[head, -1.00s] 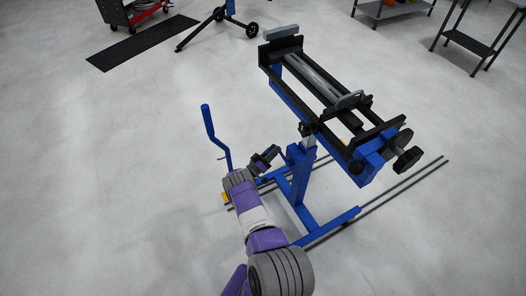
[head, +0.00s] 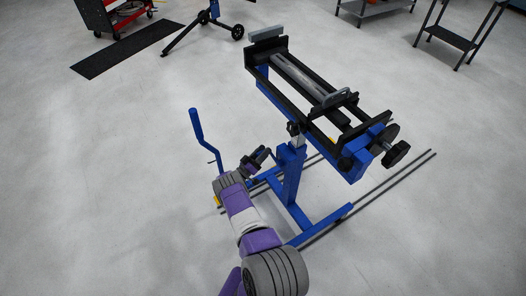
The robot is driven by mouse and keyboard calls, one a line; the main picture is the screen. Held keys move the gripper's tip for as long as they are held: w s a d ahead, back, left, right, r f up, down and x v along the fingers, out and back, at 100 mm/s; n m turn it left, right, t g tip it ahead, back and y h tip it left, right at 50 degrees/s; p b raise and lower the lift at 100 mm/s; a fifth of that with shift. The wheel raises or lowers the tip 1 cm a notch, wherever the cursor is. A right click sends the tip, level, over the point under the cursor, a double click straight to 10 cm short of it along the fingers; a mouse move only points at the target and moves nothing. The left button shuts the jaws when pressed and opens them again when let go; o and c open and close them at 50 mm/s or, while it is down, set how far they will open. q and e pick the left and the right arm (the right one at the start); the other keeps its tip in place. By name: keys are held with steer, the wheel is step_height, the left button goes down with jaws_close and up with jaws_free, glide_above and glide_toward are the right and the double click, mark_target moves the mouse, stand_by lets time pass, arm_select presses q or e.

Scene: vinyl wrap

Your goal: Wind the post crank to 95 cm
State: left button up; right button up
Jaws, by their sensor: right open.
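The blue upright post (head: 291,175) of the wheeled stand rises from a blue floor frame and carries the black and blue vinyl-wrap cradle (head: 325,97). A black knob (head: 293,129) sits at the top of the post by a bright inner tube. My right gripper (head: 265,154) is open, just left of the upper post. The post crank cannot be made out clearly; the gripper may hide part of it. Whether the fingers touch anything is too small to tell. No height scale is readable. My left gripper is not in view.
A bent blue handle (head: 197,126) stands left of my gripper on the same stand. A large black hand knob (head: 396,153) sticks out at the cradle's right end. Two dark rails (head: 408,170) lie on the floor.

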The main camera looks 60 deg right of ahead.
steer(key=v, duration=0.7)
steer(key=shift+w, duration=0.15)
stand_by(0.3)
